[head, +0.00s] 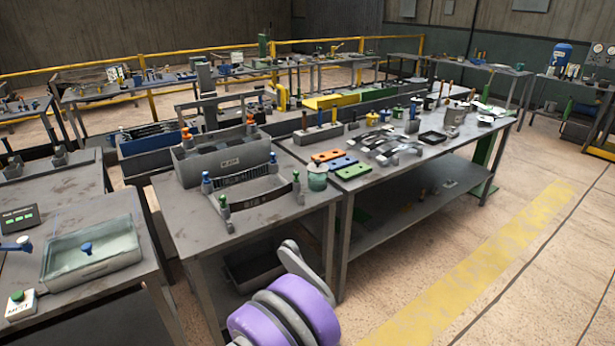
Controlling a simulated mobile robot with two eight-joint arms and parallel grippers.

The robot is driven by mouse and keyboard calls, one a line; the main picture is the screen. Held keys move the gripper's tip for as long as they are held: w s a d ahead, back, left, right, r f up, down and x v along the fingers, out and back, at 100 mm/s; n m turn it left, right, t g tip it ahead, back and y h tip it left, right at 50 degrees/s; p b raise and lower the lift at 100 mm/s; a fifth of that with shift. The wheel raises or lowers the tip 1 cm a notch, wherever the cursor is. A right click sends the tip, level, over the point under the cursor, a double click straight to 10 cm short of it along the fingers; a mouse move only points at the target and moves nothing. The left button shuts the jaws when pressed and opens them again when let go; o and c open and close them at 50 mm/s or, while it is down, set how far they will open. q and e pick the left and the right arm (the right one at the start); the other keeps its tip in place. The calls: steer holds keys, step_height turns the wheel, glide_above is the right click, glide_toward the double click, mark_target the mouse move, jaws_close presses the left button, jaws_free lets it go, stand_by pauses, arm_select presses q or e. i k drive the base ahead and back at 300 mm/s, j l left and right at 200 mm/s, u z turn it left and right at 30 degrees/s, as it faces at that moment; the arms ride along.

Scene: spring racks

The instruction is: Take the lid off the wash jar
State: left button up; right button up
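Neither of my grippers is in view. Only a purple and grey arm part of mine shows at the bottom, in front of the middle bench and apart from the jar.
Spring racks (250,190) with blue and green-topped posts stand left of the jar, before a grey bin (222,158). Orange, blue and green plates (344,163) lie to its right. The front of the middle bench (205,232) is bare. Open floor lies right.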

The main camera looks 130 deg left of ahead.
mark_target(317, 167)
steer(key=u, duration=4.4)
steer(key=i+l+u, duration=0.15)
steer(key=i+l, duration=0.25)
steer(key=i, duration=0.2)
steer(key=i+l+u, duration=0.15)
steer(key=i+l, duration=0.35)
steer(key=i, duration=0.1)
